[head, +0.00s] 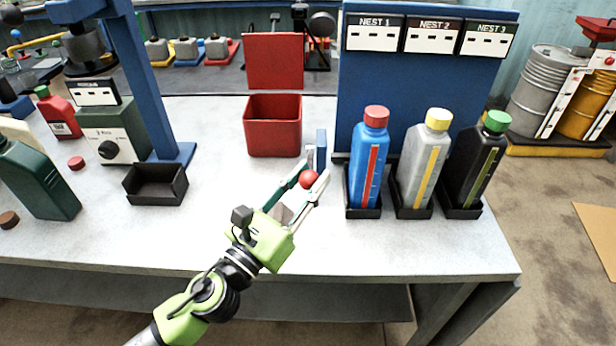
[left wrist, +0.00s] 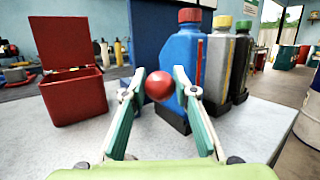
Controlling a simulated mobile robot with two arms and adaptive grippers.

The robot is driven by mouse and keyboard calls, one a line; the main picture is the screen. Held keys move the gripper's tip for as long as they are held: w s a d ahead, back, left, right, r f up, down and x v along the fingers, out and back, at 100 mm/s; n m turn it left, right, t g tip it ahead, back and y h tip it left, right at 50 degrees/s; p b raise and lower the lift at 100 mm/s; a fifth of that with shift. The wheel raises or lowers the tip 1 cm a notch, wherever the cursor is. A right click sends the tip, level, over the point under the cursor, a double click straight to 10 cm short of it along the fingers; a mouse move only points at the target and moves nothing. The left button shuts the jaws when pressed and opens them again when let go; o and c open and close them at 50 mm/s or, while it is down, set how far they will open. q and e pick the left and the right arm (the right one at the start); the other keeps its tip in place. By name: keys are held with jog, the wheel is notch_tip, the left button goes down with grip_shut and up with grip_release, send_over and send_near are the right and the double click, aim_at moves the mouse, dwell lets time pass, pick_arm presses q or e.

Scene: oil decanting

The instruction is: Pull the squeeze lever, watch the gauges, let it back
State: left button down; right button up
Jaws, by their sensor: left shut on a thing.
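My left gripper (head: 310,177) has its fingers closed around a red ball-shaped knob (head: 309,180) above the front middle of the bench. The knob also shows between the fingertips in the left wrist view (left wrist: 159,86). A short blue upright (head: 321,150) stands just behind it; how the two join is hidden. The displays marked NEST 1 (head: 374,34), NEST 2 (head: 431,36) and NEST 3 (head: 485,39) hang on the blue board and show only dashes. Below them stand a blue bottle (head: 358,160), a grey bottle (head: 413,165) and a black bottle (head: 470,165). My right gripper is out of view.
An open red bin (head: 273,135) stands behind the gripper, to its left. A black tray (head: 155,190), a green box with a dial (head: 110,140) and a dark green jug (head: 40,180) occupy the left side. The bench's front right is clear.

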pick_arm(q)
jog(key=shift+s+d+f, duration=0.1)
jog(key=shift+f, duration=0.55)
jog(key=c, duration=1.6)
grip_release()
jog(key=shift+c, duration=0.2)
jog(key=shift+r, duration=0.1)
jog(key=shift+r, duration=0.1)
jog(key=v, duration=1.2)
